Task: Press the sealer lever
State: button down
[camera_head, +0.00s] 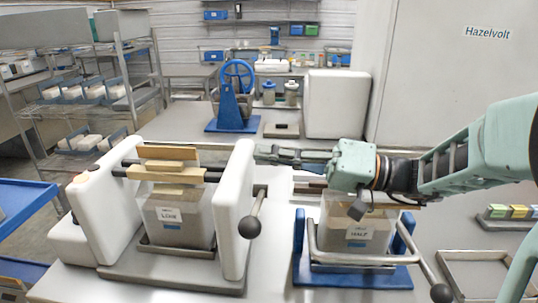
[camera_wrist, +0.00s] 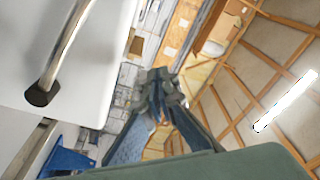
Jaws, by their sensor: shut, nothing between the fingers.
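A white-sided machine (camera_head: 236,190) stands at left on the table, with a box (camera_head: 180,218) between its two side panels. A lever with a black ball knob (camera_head: 249,227) hangs down on its right side panel.
A blue frame (camera_head: 350,276) with a metal lever ending in a black knob (camera_head: 440,293) holds another box (camera_head: 355,232) below my arm. A blue wheel device (camera_head: 236,85) and a white block (camera_head: 336,104) stand behind. A grey tray (camera_head: 450,262) lies at right.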

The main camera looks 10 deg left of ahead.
jog(key=shift+r, duration=0.1)
jog(key=w+d+r+p, duration=0.1)
jog(key=d+r, duration=0.1)
jog(key=d, duration=0.7)
jog(key=shift+w, duration=0.2)
jog(key=shift+r, duration=0.1)
